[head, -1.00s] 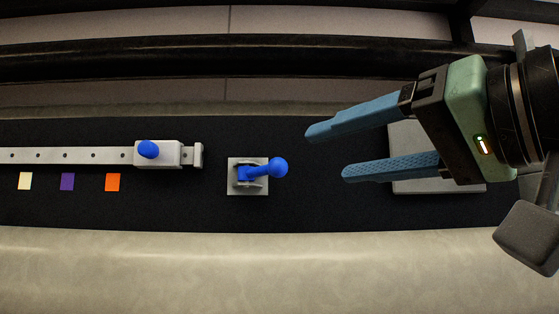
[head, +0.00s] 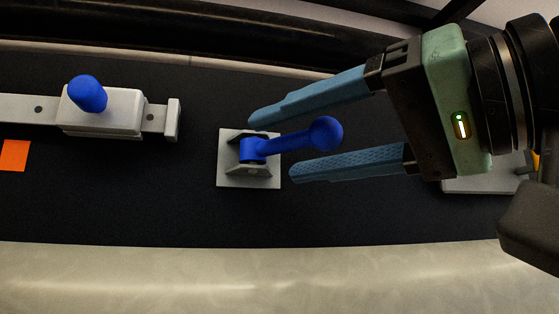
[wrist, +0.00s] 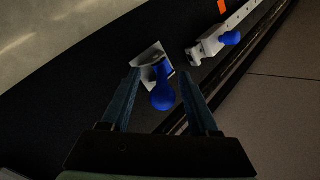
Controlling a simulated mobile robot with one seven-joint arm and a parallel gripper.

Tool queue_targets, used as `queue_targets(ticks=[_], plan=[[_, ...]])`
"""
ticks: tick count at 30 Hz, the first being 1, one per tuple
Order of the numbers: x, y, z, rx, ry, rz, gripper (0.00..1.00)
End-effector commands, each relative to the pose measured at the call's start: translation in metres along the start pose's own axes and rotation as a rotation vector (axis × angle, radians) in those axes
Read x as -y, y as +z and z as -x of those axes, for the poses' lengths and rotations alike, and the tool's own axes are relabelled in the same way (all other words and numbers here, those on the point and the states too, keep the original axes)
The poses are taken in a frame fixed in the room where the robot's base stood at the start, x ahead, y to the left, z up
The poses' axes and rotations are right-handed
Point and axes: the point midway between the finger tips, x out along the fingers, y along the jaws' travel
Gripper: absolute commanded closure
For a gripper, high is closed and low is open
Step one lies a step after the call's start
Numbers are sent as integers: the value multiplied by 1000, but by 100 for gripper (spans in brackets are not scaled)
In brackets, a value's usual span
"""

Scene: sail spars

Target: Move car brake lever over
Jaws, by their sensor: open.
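The blue lever (head: 295,141) has a round knob at its end and a grey bracket on a square grey plate (head: 232,176). In the head view it leans to the right, its knob pointing toward my gripper. My gripper (head: 270,148) is open, with one blue finger above the lever and one below it in the picture. The knob lies between the fingers and neither finger visibly touches it. In the wrist view the lever (wrist: 162,92) also shows between the two fingers (wrist: 166,72), with the plate (wrist: 148,54) just beyond.
A grey slider block with a blue knob (head: 88,94) sits on a rail (head: 25,108) at left. An orange square (head: 15,156) lies below the rail. A grey plate (head: 478,186) is partly hidden behind my arm. The black surface below the lever is clear.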

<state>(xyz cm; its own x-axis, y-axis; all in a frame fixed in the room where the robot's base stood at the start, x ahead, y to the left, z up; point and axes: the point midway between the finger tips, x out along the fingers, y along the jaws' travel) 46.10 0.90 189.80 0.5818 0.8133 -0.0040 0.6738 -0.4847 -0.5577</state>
Motion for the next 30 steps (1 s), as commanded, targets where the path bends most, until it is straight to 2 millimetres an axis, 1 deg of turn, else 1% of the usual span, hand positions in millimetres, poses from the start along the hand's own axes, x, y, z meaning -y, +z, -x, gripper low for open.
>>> queue_targets(ticks=[9,10,14,15,17,18,20,30], plan=[[1,0,1,0,0,1,39],[1,0,1,0,0,1,41],[1,0,1,0,0,1,64],[1,0,1,0,0,1,71],[1,0,1,0,0,1,82],[1,0,1,0,0,1,89],[1,0,1,0,0,1,100],[1,0,1,0,0,1,100]])
